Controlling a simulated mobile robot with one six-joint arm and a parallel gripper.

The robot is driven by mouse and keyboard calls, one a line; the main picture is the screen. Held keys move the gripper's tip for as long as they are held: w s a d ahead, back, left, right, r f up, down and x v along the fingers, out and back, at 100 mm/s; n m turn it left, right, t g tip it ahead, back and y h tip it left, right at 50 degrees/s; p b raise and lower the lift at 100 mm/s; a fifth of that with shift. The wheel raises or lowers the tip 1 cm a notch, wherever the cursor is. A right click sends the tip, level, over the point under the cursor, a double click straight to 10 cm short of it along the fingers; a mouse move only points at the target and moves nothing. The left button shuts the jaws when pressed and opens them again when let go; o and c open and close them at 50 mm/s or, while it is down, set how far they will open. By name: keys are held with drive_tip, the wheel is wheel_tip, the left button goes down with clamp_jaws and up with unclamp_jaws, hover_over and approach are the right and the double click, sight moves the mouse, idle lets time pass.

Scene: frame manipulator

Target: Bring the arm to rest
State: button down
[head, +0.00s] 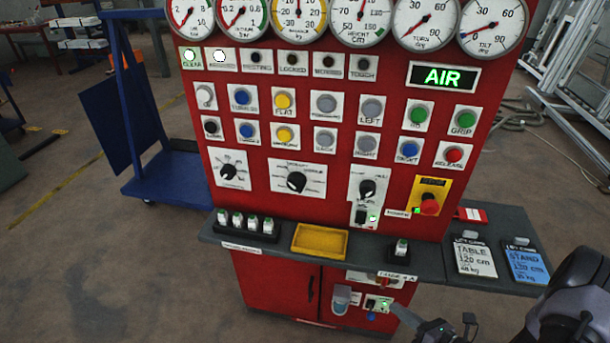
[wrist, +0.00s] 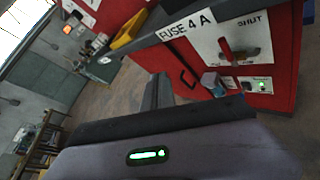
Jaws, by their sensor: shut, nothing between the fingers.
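My gripper (head: 402,314) shows low at the right of centre in the head view, in front of the lower part of the red control cabinet (head: 262,290). Its fingers are together and empty. In the wrist view the gripper (wrist: 160,85) points toward the cabinet's lower front, with a floor patch beyond the fingertips. My dark arm (head: 565,315) fills the lower right corner of the head view. I cannot tell whether the fingertips touch the cabinet.
A grey shelf (head: 285,258) juts from the cabinet with a yellow tray (head: 320,241) and small fuses. A red-handled switch (wrist: 235,52) and a small cup-like fitting (wrist: 212,82) are near the gripper. Two cards (head: 478,258) lie on the right shelf. A blue trolley (head: 165,185) stands left.

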drive_tip(key=s+a+r+n+g+y, duration=0.1)
drive_tip(key=a+r+n+g, duration=0.4)
drive_tip(key=r+n, duration=0.4)
drive_tip(key=s+a+r+n+g+y, duration=0.1)
drive_tip(key=a+r+n+g, duration=0.2)
drive_tip(key=a+r+n, duration=0.6)
drive_tip(key=s+a+r+n+t+h, duration=0.1)
drive_tip(key=s+r+n+t+h, duration=0.1)
drive_tip(key=s+r+n+h, duration=0.6)
drive_tip(key=s+r+n, duration=0.4)
drive_tip(key=s+r, duration=0.2)
drive_tip(key=r, duration=0.3)
drive_tip(key=shift+a+h, duration=0.25)
drive_tip(key=shift+h, duration=0.05)
